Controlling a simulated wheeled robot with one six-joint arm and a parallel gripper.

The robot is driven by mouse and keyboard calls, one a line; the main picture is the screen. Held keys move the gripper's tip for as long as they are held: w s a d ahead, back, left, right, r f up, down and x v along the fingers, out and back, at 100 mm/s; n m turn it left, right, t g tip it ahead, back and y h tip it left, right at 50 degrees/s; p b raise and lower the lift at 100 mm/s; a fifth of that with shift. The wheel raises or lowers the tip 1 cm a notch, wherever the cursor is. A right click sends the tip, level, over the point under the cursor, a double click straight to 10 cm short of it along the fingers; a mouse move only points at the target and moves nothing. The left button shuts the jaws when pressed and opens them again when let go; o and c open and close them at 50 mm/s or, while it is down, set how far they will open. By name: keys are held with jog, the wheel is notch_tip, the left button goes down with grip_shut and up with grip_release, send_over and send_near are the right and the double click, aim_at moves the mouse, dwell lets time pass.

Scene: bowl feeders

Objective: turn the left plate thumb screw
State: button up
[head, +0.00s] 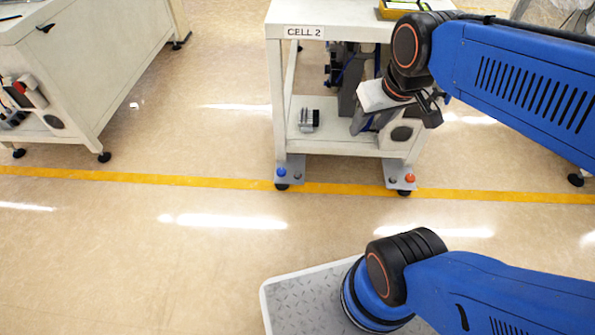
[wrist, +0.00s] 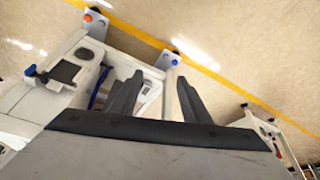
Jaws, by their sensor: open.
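The left plate (head: 289,168) is a grey foot plate under the left leg of the CELL 2 stand. A blue thumb screw (head: 281,172) stands on it, with a small grey knob (head: 298,176) beside it. In the wrist view the blue screw (wrist: 174,62) shows beyond my fingertips, near the gap between them. My gripper (wrist: 160,92) is open and empty, its two dark fingers spread. It is in front of the stand, above the plate and well apart from the screw. In the head view my wrist hides part of the stand.
The right plate (head: 400,172) carries an orange-red knob (head: 410,178). The CELL 2 stand (head: 330,32) has a lower shelf (head: 340,140) holding a small metal part (head: 309,120). A white cabinet (head: 90,70) stands at left.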

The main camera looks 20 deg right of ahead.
jog(key=w+a+f+n+g, duration=0.15)
jog(key=w+f, duration=0.25)
jog(key=w, duration=1)
jog(key=n+g, duration=0.3)
jog(key=n, duration=0.1)
send_over(297, 173)
notch_tip(297, 173, down, 41)
notch_tip(297, 173, down, 18)
jog(key=shift+d+f, duration=0.1)
